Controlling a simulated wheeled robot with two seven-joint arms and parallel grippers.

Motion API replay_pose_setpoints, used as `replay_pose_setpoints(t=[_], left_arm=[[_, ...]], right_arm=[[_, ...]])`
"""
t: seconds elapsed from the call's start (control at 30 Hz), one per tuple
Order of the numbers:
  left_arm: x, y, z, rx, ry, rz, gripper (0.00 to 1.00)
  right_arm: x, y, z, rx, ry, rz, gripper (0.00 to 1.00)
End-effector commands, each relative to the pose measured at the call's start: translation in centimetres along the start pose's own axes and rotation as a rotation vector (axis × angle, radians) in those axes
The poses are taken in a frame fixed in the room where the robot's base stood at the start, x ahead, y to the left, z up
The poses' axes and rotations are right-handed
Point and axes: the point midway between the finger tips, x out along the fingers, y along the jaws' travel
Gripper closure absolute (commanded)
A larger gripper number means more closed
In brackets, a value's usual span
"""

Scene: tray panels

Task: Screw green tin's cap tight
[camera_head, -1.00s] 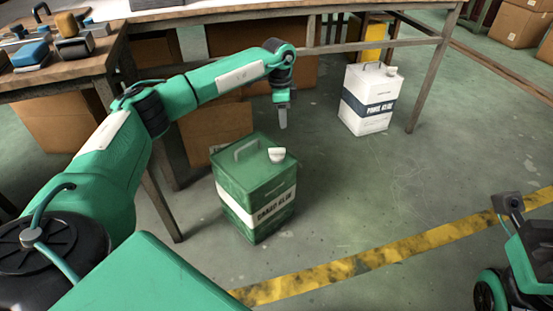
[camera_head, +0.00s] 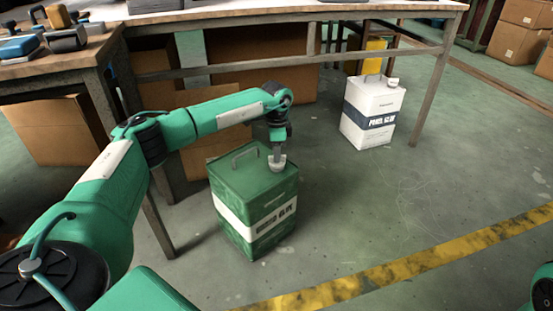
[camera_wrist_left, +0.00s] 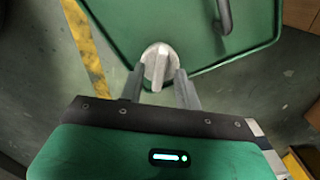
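The green tin (camera_head: 236,188) stands upright on the floor, with a white label band and a top handle. Its white cap (camera_head: 277,164) sits at the front right corner of the top. In the left wrist view the cap (camera_wrist_left: 158,62) is round with a raised ridge. My left gripper (camera_head: 277,153) points down at the cap. In the wrist view its two fingers (camera_wrist_left: 160,75) are spread, one on each side of the cap's near part; whether they touch it I cannot tell. My right gripper is not in view.
A white tin (camera_head: 368,118) with its own cap stands behind to the right, near a table leg. A workbench (camera_head: 240,15) with cardboard boxes (camera_head: 262,75) under it is behind. A yellow floor stripe (camera_head: 400,268) crosses in front; the floor to the right is clear.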

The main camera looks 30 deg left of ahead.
Motion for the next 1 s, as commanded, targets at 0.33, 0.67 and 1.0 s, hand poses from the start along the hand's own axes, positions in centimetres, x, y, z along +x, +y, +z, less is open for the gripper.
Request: replay_pose_setpoints(t=[0.33, 0.67, 1.0], left_arm=[[1.0, 0.0, 0.0, 0.0, 0.0, 0.0, 0.66], [1.0, 0.0, 0.0, 0.0, 0.001, 0.0, 1.0], [0.6, 0.0, 0.0, 0.041, 0.001, 0.0, 1.0]], right_arm=[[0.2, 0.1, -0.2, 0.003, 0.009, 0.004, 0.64], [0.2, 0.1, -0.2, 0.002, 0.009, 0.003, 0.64], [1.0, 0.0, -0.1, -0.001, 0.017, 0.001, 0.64]])
